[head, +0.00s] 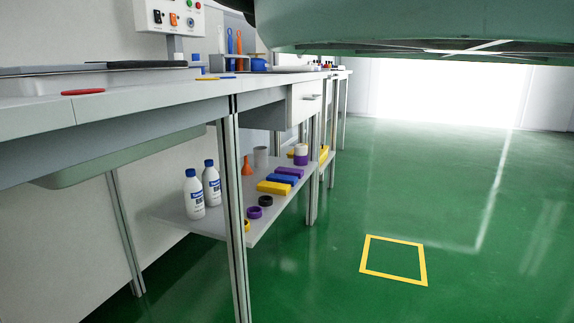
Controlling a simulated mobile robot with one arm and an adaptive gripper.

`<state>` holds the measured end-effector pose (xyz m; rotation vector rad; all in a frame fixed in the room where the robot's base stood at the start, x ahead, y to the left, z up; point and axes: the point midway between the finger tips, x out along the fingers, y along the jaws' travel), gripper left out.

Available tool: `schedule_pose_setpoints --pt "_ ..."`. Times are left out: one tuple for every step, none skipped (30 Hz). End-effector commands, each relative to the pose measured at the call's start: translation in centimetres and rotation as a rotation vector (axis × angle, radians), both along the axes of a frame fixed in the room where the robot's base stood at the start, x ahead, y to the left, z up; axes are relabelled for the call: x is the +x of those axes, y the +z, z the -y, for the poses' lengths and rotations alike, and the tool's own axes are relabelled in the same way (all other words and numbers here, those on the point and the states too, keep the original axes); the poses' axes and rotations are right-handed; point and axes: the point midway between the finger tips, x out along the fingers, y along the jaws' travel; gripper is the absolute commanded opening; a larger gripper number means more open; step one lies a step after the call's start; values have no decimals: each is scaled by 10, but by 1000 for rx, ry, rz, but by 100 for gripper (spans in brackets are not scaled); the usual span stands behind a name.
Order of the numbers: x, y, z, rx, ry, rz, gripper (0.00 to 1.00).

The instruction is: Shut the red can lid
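A flat red disc (83,92) lies on the grey worktop at the left, near its front edge. It looks like a lid, but I cannot tell for sure. I see no red can with a lid in this view. My gripper is not in view.
The long worktop (150,96) runs along the left wall. A control box (170,17) stands above it. Below, a shelf (265,225) holds white bottles (194,195), tape rolls and coloured blocks. A yellow square (393,240) marks the green floor, which is clear at right.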

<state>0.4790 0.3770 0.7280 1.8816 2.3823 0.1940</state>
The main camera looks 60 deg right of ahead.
Motion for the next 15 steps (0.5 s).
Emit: schedule_pose_setpoints --pt "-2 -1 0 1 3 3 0" --pt "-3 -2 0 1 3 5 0" --pt "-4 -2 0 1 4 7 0" --pt "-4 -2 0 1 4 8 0" --pt "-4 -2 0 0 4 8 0" --pt "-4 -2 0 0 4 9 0" --pt "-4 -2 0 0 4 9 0" --pt "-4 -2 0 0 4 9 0" --pt "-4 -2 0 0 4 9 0" --pt "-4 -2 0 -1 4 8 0" --pt "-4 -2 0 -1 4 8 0" --pt "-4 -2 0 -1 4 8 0" --pt "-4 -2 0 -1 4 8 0" --pt "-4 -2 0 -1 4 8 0" --pt "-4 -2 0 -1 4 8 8"
